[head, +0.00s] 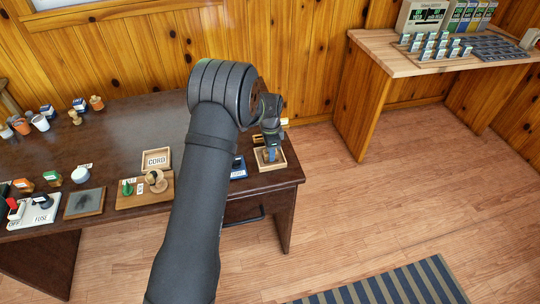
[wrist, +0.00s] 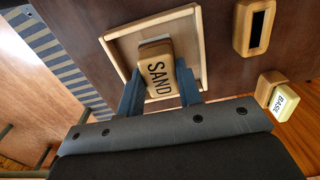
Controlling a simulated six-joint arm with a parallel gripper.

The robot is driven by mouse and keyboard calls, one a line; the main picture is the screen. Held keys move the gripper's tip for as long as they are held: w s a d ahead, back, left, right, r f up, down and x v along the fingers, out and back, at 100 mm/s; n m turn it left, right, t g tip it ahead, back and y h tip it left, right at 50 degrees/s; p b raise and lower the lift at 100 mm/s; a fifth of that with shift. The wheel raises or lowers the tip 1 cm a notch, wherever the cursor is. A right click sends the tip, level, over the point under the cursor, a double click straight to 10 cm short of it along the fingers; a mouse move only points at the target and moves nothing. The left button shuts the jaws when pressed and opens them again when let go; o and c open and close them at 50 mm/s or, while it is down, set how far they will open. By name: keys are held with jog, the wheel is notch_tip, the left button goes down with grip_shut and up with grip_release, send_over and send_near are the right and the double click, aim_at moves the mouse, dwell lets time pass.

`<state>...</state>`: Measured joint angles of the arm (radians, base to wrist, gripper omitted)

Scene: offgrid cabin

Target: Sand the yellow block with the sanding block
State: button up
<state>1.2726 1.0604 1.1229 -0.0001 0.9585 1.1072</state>
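The sanding block (wrist: 157,72) is a wooden block marked SAND, seen in the wrist view within the outline of a shallow light-wood tray (wrist: 122,43). My gripper (wrist: 159,78) has one blue finger on each side of it, both appearing to touch its sides. I cannot tell whether the block rests on the tray floor or is just above it. A pale yellow block (wrist: 286,101) with a white label that seems to read BASE is at the right, beside a small wooden piece (wrist: 268,86). In the head view my gripper (head: 270,152) is over the tray (head: 287,161), and a bit of yellow (head: 284,121) shows behind.
A slotted wooden piece (wrist: 241,27) stands near the tray. A second bench (head: 385,60) stands back right.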

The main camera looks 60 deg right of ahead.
grip_shut()
jog(key=shift+r, duration=3)
